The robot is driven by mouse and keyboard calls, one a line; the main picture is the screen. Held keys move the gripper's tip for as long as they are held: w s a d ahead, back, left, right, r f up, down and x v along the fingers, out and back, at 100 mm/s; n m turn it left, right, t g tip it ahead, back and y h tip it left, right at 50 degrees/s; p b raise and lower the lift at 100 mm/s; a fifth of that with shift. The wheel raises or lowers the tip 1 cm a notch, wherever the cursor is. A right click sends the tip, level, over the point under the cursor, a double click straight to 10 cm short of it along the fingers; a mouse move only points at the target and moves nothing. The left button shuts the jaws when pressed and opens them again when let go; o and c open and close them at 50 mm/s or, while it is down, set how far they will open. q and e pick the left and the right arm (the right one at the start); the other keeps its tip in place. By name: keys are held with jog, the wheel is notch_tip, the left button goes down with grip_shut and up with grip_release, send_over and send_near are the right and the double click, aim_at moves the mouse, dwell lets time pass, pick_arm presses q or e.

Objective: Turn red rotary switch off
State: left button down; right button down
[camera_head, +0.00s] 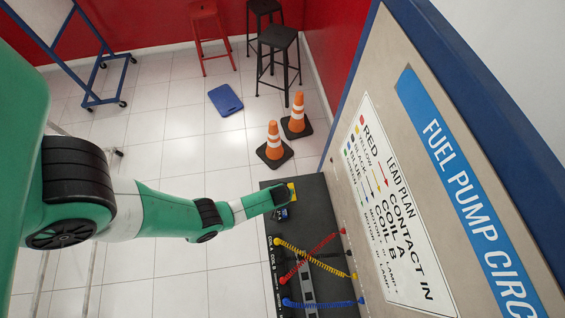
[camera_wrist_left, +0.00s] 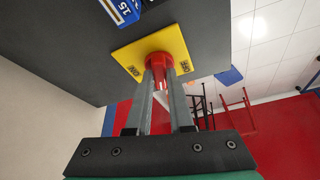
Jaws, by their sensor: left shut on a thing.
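The red rotary switch (camera_wrist_left: 157,60) sits on a square yellow plate (camera_wrist_left: 128,56) in the left wrist view. There the switch is hidden by the arm. My right gripper is not in view.
The dark panel (camera_head: 318,212) carries red (camera_head: 315,256), yellow (camera_head: 315,258) and blue (camera_head: 320,303) coiled leads. A tall board with a lead plan (camera_head: 388,210) stands to its right. Two orange cones (camera_head: 273,142) stand on the floor beyond. A blue block (camera_wrist_left: 122,8) is near the plate.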

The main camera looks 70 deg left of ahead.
pick_arm(q)
jog(key=shift+w+n+g+p, duration=0.1)
jog(key=shift+n+g+p, duration=0.5)
jog(key=shift+n, duration=1.4)
jog(key=c, duration=0.8)
grip_release()
jog(key=shift+y, duration=0.3)
